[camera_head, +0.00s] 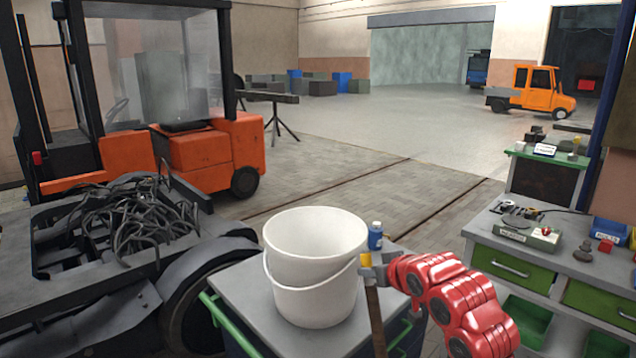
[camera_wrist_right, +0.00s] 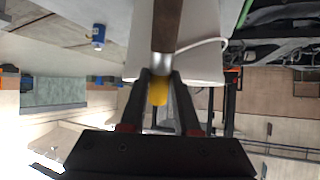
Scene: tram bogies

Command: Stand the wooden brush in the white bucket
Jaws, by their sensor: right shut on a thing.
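My right gripper (camera_head: 374,272) is just right of the bucket, below rim height in the picture. It is shut on the wooden brush (camera_head: 375,322), whose brown handle points down outside the bucket and runs to the frame's lower edge. A yellow end shows above the jaws. In the right wrist view, the fingers (camera_wrist_right: 159,90) close around the brush near its metal collar and yellow end, with the bucket (camera_wrist_right: 200,40) behind. My left gripper is not in view.
A blue bottle (camera_head: 375,236) stands on the cart top (camera_head: 235,290) behind my right gripper. A workbench (camera_head: 500,238) with tools and green drawers is at right. An orange forklift (camera_head: 205,155) and a dark bogie with cables (camera_head: 120,225) are at left.

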